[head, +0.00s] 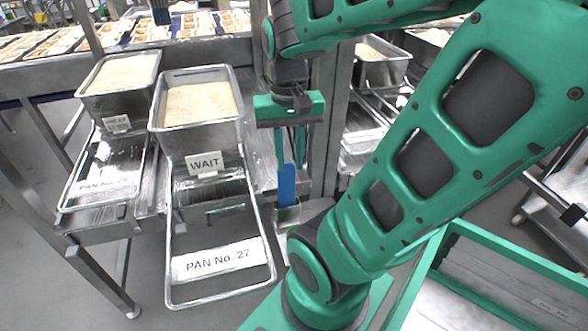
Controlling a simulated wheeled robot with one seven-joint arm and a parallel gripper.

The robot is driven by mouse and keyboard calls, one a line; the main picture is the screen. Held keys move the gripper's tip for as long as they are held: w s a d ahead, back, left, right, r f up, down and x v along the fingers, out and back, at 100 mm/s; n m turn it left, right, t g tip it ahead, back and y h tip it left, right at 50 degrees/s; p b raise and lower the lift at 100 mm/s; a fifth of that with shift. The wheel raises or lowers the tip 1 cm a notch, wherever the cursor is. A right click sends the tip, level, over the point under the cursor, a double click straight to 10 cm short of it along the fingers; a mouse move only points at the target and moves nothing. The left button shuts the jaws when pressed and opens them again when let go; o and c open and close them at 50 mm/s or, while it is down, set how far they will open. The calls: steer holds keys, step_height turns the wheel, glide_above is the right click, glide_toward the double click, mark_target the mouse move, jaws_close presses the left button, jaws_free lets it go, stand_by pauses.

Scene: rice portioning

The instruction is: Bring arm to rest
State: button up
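My green arm (450,120) reaches across the right half of the head view, bent with its wrist hanging down near the middle. My gripper (288,160) points downward, right of the rice pan marked WAIT. Its fingers are around the upper part of a blue-handled scoop (287,186), and they appear closed on it. The scoop hangs upright, with its metal end (287,214) low, close to the table's right side. Whether the scoop touches anything below cannot be told.
The rice pan (202,137) with the WAIT sign stands on a metal table (92,233), with a PAN No. 27 frame (269,262) in front. Another rice pan (98,98) stands left. Food trays (150,31) line the conveyor behind. A green-edged bin (500,238) is lower right.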

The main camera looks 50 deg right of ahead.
steer(key=s, duration=0.1)
steer(key=s+n, duration=0.1)
steer(key=s+a+f+n, duration=0.1)
steer(key=shift+s+f, duration=0.1)
steer(key=shift+s, duration=0.05)
steer(key=shift+w+f, duration=0.25)
steer(key=shift+w, duration=0.3)
